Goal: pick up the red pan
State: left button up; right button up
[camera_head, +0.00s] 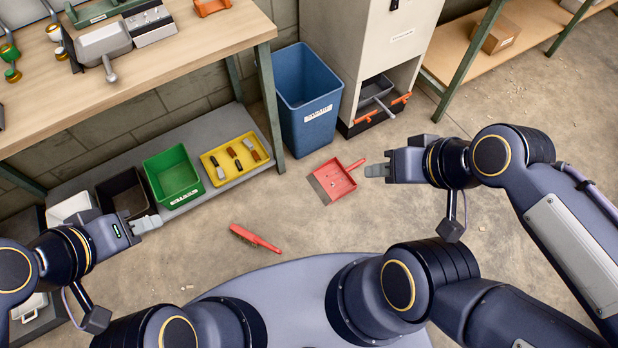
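The red pan (335,182) is a dustpan lying on the concrete floor in front of the blue bin. Its short handle points up and to the right, and its dark front edge faces left. My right gripper (374,170) is just right of the handle, with its fingertips pointing left towards it. A small gap shows between them in the picture; the height of the gripper above the floor is hard to tell. My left gripper (146,224) is far to the left, near the lower shelf and away from the pan. Both grippers are seen side-on, so their finger openings are unclear.
A red-handled brush (256,238) lies on the floor left of the pan. A blue bin (307,100) and a grey cabinet (375,45) stand behind it. A green bin (172,176) and yellow tray (235,158) sit on the low shelf. The floor around the pan is mostly clear.

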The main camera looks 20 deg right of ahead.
aim_at(322, 184)
jog(key=l+u, duration=0.2)
jog(key=u, duration=0.3)
jog(key=i+l+u, duration=0.1)
jog(key=l+u, duration=0.2)
jog(key=u, duration=0.15)
jog(key=l+u, duration=0.2)
jog(key=u, duration=0.3)
jog(key=k+l+u, duration=0.1)
jog(key=u, duration=0.35)
jog(key=k+l+u, duration=0.1)
jog(key=l+u, duration=0.25)
jog(key=u, duration=0.15)
jog(key=k+l+u, duration=0.25)
jog(key=k+l, duration=0.2)
jog(key=k+l+u, duration=0.25)
jog(key=k+l, duration=0.2)
jog(key=l, duration=0.15)
jog(key=k+l+u, duration=0.25)
jog(key=k, duration=0.25)
jog(key=k+l+u, duration=0.3)
jog(key=k, duration=0.25)
jog(key=k+l, duration=0.2)
jog(key=l, duration=0.15)
jog(key=k+l, duration=0.2)
jog(key=l, duration=0.2)
